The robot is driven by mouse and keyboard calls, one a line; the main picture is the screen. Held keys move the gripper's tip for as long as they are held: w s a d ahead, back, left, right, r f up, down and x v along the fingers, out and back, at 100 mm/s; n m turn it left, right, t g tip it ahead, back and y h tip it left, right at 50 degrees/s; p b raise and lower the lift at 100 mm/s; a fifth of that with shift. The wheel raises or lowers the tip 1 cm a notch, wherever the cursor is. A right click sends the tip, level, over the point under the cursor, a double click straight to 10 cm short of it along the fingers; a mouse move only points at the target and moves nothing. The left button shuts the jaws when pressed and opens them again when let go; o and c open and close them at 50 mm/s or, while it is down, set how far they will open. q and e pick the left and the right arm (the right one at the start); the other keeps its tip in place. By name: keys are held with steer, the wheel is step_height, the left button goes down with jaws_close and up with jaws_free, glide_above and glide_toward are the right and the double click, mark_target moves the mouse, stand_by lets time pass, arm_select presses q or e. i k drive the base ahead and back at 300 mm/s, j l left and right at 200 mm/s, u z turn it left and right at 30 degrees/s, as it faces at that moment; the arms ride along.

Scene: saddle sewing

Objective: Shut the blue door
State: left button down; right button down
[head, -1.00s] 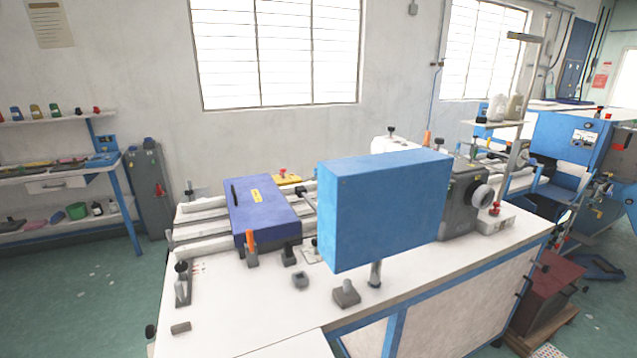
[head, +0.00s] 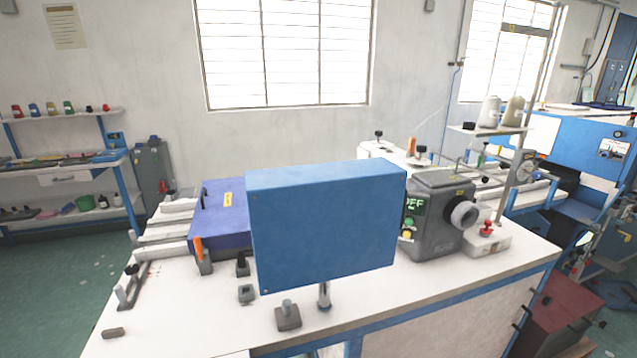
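A light blue box (head: 325,228) stands on a short metal post at the front of the white table (head: 215,320). Its large flat face and top show closed, and no open panel is visible on it. A darker blue-violet box (head: 217,222) with a black handle and a yellow label sits behind it to the left, partly hidden. A blue cabinet or machine (head: 572,135) with a white label stands at the back right. I cannot tell which of these carries the blue door, or whether one stands open. Neither of my grippers is in view.
A grey sewing machine (head: 440,215) with a handwheel and an "OFF" display stands right of the blue box. Thread spools (head: 490,112) stand above it. A dark red box (head: 560,305) is on the floor at right. Shelves (head: 75,190) line the left wall. Green floor is clear at left.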

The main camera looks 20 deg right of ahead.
mark_target(532, 222)
steer(key=l+u, duration=0.1)
steer(key=l, duration=1.7)
steer(key=l+u, duration=0.15)
steer(key=l, duration=0.75)
steer(key=k+l, duration=0.15)
steer(key=l, duration=0.75)
steer(key=l+z, duration=0.15)
steer(key=l, duration=0.15)
steer(key=i+l+z, duration=0.15)
steer(key=l, duration=0.15)
steer(key=i+l+z, duration=0.15)
steer(key=l, duration=0.15)
